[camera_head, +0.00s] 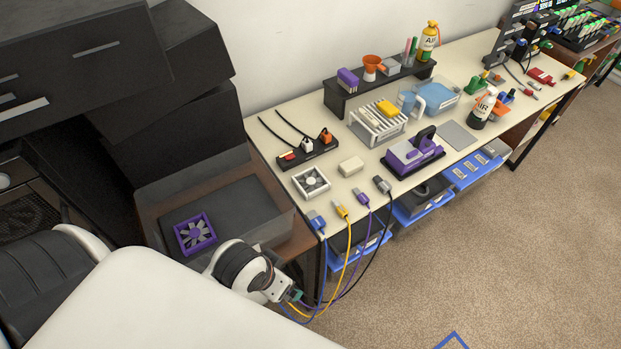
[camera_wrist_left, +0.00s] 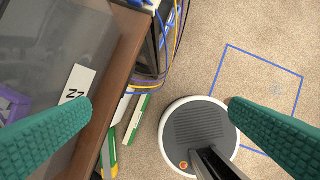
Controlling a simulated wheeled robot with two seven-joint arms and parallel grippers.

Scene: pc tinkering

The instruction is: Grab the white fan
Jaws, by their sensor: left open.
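My left gripper (camera_head: 295,296) is below and in front of the table, apart from the fan, near the hanging cables. In the left wrist view its two teal fingers (camera_wrist_left: 160,118) are wide apart with nothing between them. The wrist view does not show the white fan. My right gripper is not in view.
A purple fan (camera_head: 195,233) sits in a clear-walled grey bin (camera_head: 245,195) on the left. Blue, yellow, purple and black cables (camera_head: 345,235) hang off the table's front edge beside my left gripper.

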